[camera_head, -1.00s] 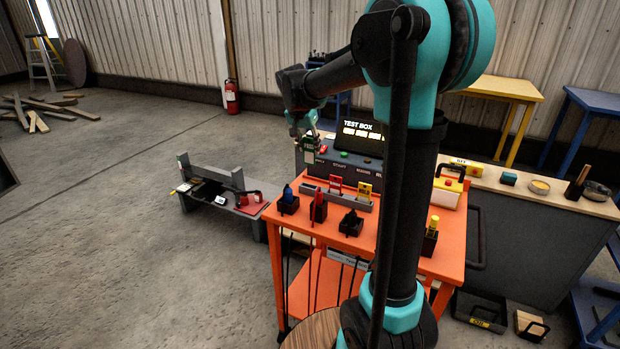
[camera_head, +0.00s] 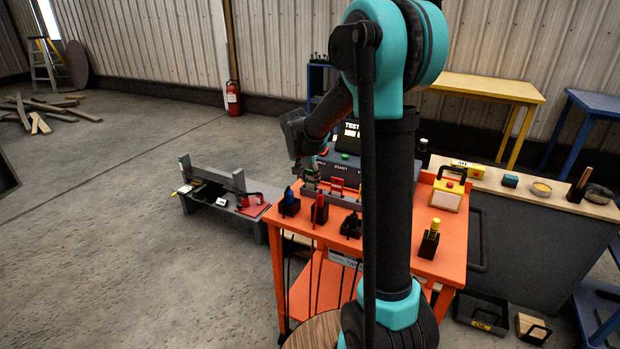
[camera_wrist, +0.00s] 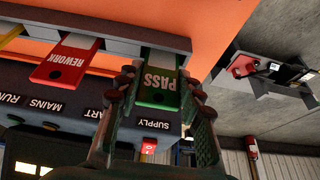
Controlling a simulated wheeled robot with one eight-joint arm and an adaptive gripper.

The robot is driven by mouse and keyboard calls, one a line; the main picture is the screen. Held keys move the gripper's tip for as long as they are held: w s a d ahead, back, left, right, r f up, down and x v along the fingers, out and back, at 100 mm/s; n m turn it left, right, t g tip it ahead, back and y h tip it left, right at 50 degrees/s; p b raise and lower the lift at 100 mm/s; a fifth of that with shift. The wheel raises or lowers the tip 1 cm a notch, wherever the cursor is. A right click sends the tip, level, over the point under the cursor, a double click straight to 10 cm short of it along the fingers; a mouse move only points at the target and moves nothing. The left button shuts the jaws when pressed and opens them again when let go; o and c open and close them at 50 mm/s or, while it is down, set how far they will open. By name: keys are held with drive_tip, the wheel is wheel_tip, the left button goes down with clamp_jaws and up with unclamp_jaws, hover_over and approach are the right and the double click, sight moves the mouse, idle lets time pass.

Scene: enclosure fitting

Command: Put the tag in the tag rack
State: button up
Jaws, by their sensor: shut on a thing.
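The green and white PASS tag (camera_wrist: 160,88) is between the fingers of my gripper (camera_wrist: 158,98) in the wrist view. My gripper is shut on it. The tag's white end meets the edge of the grey tag rack (camera_wrist: 118,42); I cannot tell whether it is seated in a slot. A red REWORK tag (camera_wrist: 60,65) stands in the rack beside it, and part of a yellow tag (camera_wrist: 10,36) shows farther left. In the head view my gripper (camera_head: 310,178) is at the left end of the rack (camera_head: 345,201), and the held tag is hard to make out.
The rack is on an orange table (camera_head: 405,255). The test box (camera_head: 337,162) stands right behind it. A blue-handled item (camera_head: 289,203), a red-handled item (camera_head: 319,209) and a black holder (camera_head: 351,226) stand in front. A yellow-framed lamp (camera_head: 448,193) is at the right.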

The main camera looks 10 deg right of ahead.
drive_tip(key=o, duration=0.9)
drive_tip(key=shift+f, duration=0.1)
drive_tip(key=shift+o, duration=0.2)
drive_tip(key=v, duration=1.2)
drive_tip(key=shift+r, duration=0.2)
